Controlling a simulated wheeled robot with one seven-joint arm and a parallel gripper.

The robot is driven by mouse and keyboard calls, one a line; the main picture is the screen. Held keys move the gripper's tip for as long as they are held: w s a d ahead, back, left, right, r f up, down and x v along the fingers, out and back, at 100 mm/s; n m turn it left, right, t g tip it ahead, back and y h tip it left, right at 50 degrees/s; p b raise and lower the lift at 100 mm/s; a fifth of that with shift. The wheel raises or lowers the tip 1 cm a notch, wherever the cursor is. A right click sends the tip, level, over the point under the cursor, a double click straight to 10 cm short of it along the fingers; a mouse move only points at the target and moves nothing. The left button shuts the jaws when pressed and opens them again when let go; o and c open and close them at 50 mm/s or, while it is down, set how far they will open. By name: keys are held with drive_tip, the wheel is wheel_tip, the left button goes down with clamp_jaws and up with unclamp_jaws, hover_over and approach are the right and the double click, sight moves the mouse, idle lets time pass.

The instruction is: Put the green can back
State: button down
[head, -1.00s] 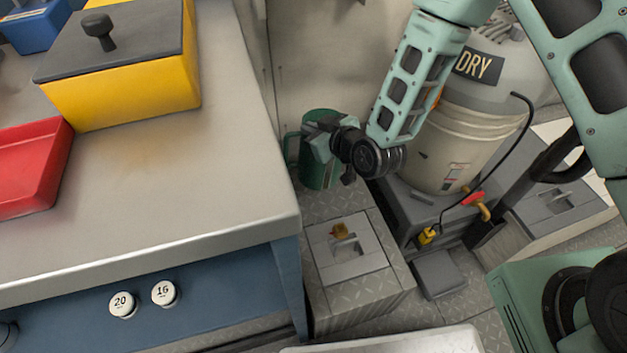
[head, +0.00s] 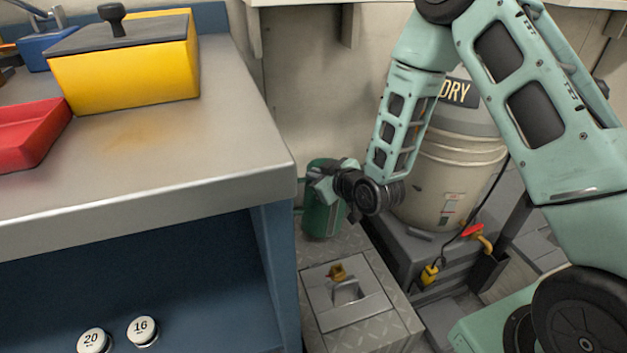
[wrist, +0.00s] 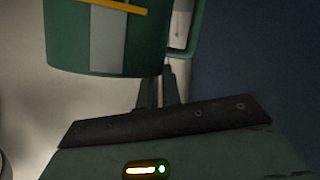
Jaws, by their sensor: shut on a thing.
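The green can (head: 322,218) stands upright between the workbench's right end and the grey-white bucket, above the diamond-plate surface. In the head view I cannot tell whether its base touches that surface. My gripper (head: 325,182) is shut on the can's upper part from the right side and covers some of it. In the wrist view the can (wrist: 105,45) fills the upper left, with a pale label, a yellow stripe and a handle at its right. My gripper fingers (wrist: 160,88) reach up to it there.
The workbench (head: 190,165) at left carries a yellow box (head: 130,75) and a red tray (head: 30,130). A large bucket marked DRY (head: 450,165) stands close on the right. A diamond-plate locker (head: 385,310) with a latch hatch (head: 345,300) lies in front of the can.

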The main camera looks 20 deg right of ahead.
drive_tip(key=shift+w+f+b, duration=0.1)
drive_tip(key=shift+f+b, duration=0.85)
drive_tip(key=shift+f, duration=1.6)
drive_tip(key=c, duration=1.6)
unclamp_jaws()
drive_tip(key=shift+f, duration=0.1)
drive_tip(key=shift+s, duration=0.2)
